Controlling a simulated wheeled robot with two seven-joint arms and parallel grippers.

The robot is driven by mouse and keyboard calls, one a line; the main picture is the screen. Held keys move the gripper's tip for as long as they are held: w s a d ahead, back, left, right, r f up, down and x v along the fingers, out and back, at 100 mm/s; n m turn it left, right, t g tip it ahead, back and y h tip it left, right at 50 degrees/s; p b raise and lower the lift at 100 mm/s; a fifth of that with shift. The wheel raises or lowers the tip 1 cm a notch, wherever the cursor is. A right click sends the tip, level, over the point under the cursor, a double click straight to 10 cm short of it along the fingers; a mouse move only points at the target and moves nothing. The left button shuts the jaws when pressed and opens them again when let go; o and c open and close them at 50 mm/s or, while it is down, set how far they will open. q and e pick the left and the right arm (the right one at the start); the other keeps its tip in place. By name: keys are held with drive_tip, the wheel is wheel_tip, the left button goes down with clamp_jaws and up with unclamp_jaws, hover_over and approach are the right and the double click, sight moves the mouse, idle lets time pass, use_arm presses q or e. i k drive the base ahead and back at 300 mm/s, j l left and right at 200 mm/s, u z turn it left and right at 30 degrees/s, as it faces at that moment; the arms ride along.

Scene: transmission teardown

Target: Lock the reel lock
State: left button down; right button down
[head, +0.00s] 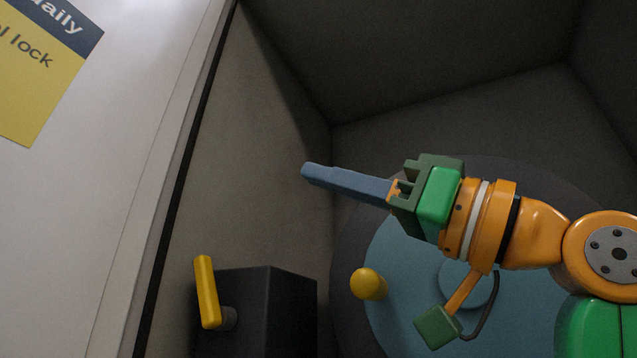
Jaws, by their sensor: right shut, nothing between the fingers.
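The reel lock shows as a yellow lever (207,291) on a short grey pivot, at the side of a dark block (272,305) at the lower left. The lever stands nearly upright, tilted slightly left at its top. My right gripper (306,171) comes in from the right. Its blue-grey fingers are together and empty, pointing left. In the picture they are above and to the right of the lever, apart from it. Behind my arm is the round blue reel (390,316) with a yellow knob (367,284); my arm hides part of it. My left gripper is not in view.
A dark grey recess surrounds the reel. A pale panel (130,130) with a black edge strip fills the left side and bears a yellow and dark label (40,80). The space between my fingers and the lever looks clear.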

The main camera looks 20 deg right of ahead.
sight(214, 317)
drive_tip(key=k+j, duration=0.3)
drive_tip(key=k, duration=0.15)
drive_tip(key=k+j, duration=0.25)
drive_tip(key=k, duration=0.25)
drive_tip(key=k+j, duration=0.3)
drive_tip(key=k, duration=0.15)
